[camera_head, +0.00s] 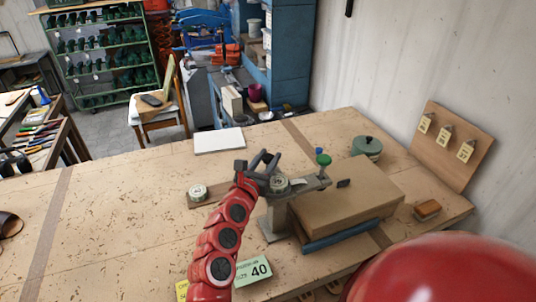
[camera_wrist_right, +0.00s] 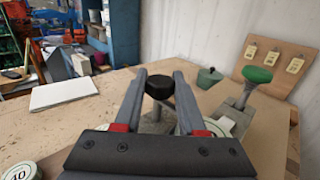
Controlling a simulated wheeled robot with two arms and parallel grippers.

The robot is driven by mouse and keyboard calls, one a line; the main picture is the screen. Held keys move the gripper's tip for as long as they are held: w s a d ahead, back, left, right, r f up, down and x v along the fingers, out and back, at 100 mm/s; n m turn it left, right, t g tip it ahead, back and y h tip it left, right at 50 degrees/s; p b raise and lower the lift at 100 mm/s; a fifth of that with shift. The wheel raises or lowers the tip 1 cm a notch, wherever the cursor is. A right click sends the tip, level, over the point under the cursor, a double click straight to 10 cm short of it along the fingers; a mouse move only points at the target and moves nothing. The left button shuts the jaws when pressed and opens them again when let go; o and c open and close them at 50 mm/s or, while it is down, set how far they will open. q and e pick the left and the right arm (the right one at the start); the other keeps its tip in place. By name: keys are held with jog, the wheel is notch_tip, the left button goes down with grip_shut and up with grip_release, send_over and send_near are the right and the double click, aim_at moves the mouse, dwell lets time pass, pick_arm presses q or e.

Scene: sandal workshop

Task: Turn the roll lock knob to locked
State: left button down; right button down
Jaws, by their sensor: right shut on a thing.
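A small black round knob (camera_wrist_right: 160,87), which looks like the roll lock knob, sits between the two grey fingers of my right gripper (camera_wrist_right: 160,92) in the wrist view. The fingers touch its sides. In the head view my right gripper (camera_head: 264,160) is over the left end of a grey metal fixture (camera_head: 273,220) on the workbench, and the knob is mostly hidden by the fingers. I cannot read a locked or unlocked mark. A green-topped lever (camera_head: 323,159) stands at the right of the fixture; it also shows in the wrist view (camera_wrist_right: 258,76). My left gripper is out of view.
A tan block on a blue base (camera_head: 345,205) lies right of the fixture. A round label disc (camera_head: 197,191), a white pad (camera_head: 219,140), a green pot (camera_head: 367,147) and a tag board (camera_head: 450,145) are around it. The bench's left side (camera_head: 110,215) is mostly clear.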

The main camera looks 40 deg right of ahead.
jog(key=shift+f, duration=0.1)
jog(key=c, duration=0.5)
grip_release()
jog(key=shift+a, duration=0.1)
jog(key=b+v, duration=0.6)
jog(key=v, duration=1.1)
jog(key=shift+s, duration=0.15)
jog(key=shift+a, duration=0.15)
